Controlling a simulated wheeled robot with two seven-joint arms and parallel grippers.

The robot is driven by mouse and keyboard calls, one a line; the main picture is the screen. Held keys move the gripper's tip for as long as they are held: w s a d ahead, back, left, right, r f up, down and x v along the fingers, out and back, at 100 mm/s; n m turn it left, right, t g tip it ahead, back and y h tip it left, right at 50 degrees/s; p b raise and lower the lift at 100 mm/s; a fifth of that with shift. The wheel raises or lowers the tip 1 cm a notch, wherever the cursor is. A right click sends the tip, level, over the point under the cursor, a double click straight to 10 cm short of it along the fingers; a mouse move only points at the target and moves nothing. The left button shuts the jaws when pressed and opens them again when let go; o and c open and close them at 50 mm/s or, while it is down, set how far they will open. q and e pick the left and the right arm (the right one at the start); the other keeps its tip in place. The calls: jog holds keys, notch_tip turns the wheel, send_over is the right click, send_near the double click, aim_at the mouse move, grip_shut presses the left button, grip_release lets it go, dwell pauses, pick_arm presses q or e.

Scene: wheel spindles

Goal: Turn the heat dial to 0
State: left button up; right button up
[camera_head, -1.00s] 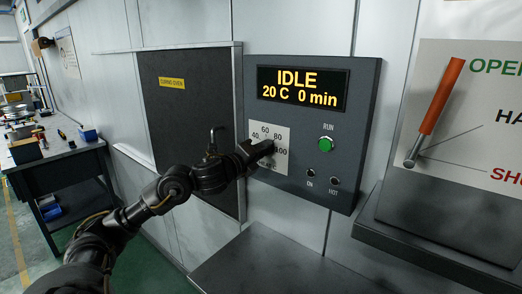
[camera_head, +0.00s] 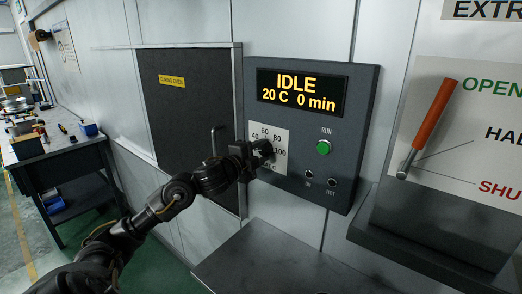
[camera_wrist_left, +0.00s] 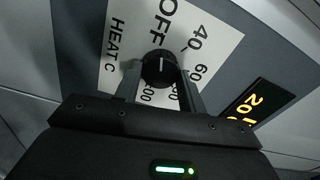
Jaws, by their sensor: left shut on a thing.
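The heat dial (camera_wrist_left: 158,67) is a round black knob on a white scale plate (camera_wrist_left: 205,45) marked HEAT C. In the left wrist view its white pointer line faces roughly toward the OFF lettering; 40 and 60 lie to the right of OFF. My left gripper (camera_head: 262,150) is at the plate on the control panel (camera_head: 300,185), and its fingers are shut on the dial from both sides. In the head view the gripper hides most of the dial and some numbers. My right gripper is not in view.
The display (camera_head: 301,90) reads IDLE, 20 C, 0 min. A green RUN button (camera_head: 323,148) and two small lamps sit to the right of the dial. A dark oven door (camera_head: 185,100) with a handle is at left. An orange lever (camera_head: 432,120) is at right.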

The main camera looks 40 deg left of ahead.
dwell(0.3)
pick_arm(q)
jog(key=o, duration=1)
jog(key=shift+s+f, duration=0.1)
jog(key=shift+s, duration=0.4)
jog(key=shift+s+d+b, duration=0.1)
jog(key=shift+s+b, duration=1.2)
jog(key=shift+s, duration=3.65)
